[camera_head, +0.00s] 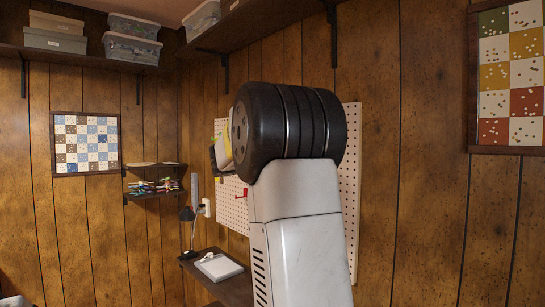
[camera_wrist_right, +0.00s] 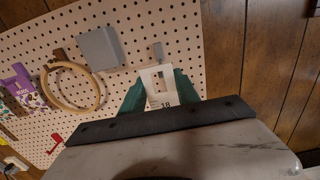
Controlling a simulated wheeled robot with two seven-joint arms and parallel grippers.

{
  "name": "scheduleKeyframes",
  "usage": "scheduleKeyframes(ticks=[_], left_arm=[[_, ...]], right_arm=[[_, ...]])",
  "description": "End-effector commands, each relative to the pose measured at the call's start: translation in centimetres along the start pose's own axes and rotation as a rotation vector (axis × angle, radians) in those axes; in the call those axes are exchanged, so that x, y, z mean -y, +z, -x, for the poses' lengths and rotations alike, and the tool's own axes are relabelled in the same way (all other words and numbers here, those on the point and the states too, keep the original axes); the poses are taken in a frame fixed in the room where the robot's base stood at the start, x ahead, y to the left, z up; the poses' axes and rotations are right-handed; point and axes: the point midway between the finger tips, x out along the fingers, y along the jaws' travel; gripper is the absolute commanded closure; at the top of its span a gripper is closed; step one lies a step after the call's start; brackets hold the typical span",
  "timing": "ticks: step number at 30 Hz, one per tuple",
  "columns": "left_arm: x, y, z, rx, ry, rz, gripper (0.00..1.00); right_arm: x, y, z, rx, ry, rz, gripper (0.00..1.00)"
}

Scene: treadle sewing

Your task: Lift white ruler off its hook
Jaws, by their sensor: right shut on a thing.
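The white ruler (camera_wrist_right: 158,88) shows in the right wrist view as a short white end with a slot and the number 18. My right gripper (camera_wrist_right: 160,96) has its green fingers on both sides of the ruler and is shut on it. The ruler's lower part is hidden behind my dark gripper body. A small grey piece (camera_wrist_right: 157,52), perhaps the hook, is on the pegboard just above the ruler's end; I cannot tell whether they touch. In the head view my right arm hides its gripper and the ruler. My left gripper is not in view.
The pegboard (camera_wrist_right: 120,30) carries a wooden hoop (camera_wrist_right: 72,88), a grey block (camera_wrist_right: 99,47), a purple packet (camera_wrist_right: 22,85) and a red hook (camera_wrist_right: 55,142).

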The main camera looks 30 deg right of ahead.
Motion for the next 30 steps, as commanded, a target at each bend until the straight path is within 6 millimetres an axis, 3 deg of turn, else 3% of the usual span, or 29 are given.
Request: scheduleKeyframes(ticks=[30], left_arm=[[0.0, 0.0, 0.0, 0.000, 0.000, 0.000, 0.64]], right_arm=[[0.0, 0.0, 4.4, 0.000, 0.000, 0.000, 1.00]])
